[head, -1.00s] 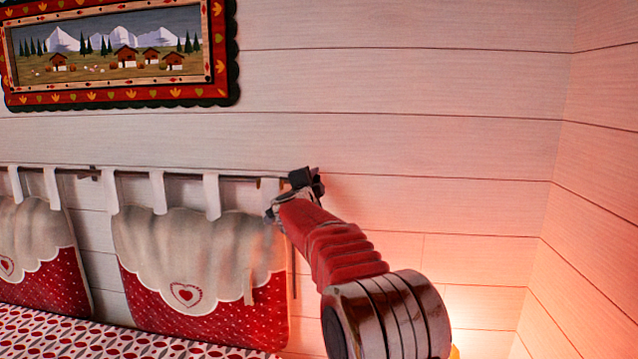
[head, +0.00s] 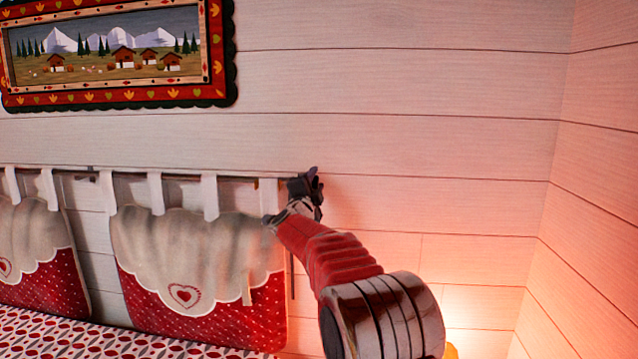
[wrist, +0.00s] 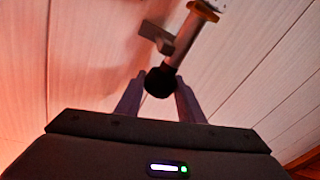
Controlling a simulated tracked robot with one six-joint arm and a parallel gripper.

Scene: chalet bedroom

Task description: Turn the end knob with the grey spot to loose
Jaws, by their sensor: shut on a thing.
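A dark round end knob (wrist: 160,82) sits on the end of a pale metal curtain rod (wrist: 189,43) in the wrist view. My gripper (wrist: 157,88) is shut on this knob, with one finger on each side of it. In the head view my gripper (head: 308,189) is at the right end of the rod (head: 181,178), close to the wall, and hides the knob. I cannot make out a grey spot on the knob.
A grey wall bracket (wrist: 157,37) holds the rod near the knob. Cushions (head: 198,262) hang from the rod by white straps, left of my arm. A framed picture (head: 118,98) hangs higher on the left. The plank wall (head: 450,150) to the right is bare.

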